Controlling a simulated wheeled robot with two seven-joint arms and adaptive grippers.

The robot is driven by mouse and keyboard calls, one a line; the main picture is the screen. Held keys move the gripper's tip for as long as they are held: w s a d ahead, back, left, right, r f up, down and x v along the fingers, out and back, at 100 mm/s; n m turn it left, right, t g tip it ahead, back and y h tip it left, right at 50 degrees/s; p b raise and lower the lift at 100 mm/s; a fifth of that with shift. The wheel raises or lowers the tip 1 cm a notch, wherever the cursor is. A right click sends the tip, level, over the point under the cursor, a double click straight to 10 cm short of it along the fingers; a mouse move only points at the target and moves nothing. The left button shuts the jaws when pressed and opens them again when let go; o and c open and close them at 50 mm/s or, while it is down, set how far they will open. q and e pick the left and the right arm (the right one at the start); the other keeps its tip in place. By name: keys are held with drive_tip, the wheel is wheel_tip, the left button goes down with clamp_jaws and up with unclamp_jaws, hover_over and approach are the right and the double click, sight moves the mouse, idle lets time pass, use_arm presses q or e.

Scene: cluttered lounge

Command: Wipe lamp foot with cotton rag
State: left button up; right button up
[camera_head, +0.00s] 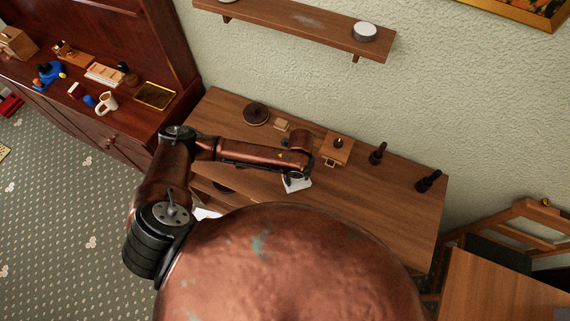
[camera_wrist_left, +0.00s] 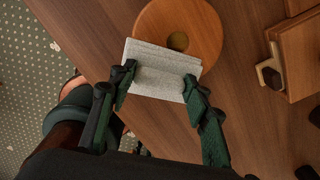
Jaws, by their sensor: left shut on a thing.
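The cotton rag (camera_wrist_left: 160,70) is a pale grey-white folded pad. My left gripper (camera_wrist_left: 157,85) is shut on its near edge; in the head view the gripper (camera_head: 296,177) is over the table with the white rag (camera_head: 298,186) below it. A round orange-brown wooden disc (camera_wrist_left: 200,25) with a brass-coloured centre, which looks like the lamp foot, lies on the table just beyond the rag. The rag overlaps the disc's near part in the wrist view; I cannot tell whether they touch. My right gripper is not in view.
On the wooden table (camera_head: 395,215) are a dark round piece (camera_head: 256,114), a small block (camera_head: 281,125), a wooden box (camera_head: 338,148) and two dark upright pieces (camera_head: 377,153). A wall shelf (camera_head: 300,25) hangs above. A cluttered cabinet (camera_head: 130,130) stands left.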

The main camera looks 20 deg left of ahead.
use_arm(q)
drive_tip(key=shift+d+f, duration=0.1)
drive_tip(key=shift+d, duration=0.45)
drive_tip(key=shift+d+b, duration=0.15)
drive_tip(key=shift+b, duration=0.75)
drive_tip(key=a+p, duration=0.2)
drive_tip(key=shift+a+r, duration=0.3)
drive_tip(key=shift+a, duration=0.1)
drive_tip(key=shift+a+f+p, duration=0.15)
drive_tip(key=shift+a+p, duration=0.65)
drive_tip(key=shift+a, duration=1)
drive_tip(key=shift+a+r+p, duration=0.2)
drive_tip(key=shift+r+p, duration=0.1)
drive_tip(key=shift+p, duration=0.1)
drive_tip(key=shift+w+r+p, duration=0.15)
drive_tip(key=shift+r+p, duration=0.25)
drive_tip(key=shift+r, duration=0.3)
drive_tip(key=shift+r+p, duration=0.65)
drive_tip(key=shift+p, duration=0.1)
wheel_tip(320, 180, up, 5)
drive_tip(key=p, duration=0.5)
drive_tip(key=shift+f, duration=0.2)
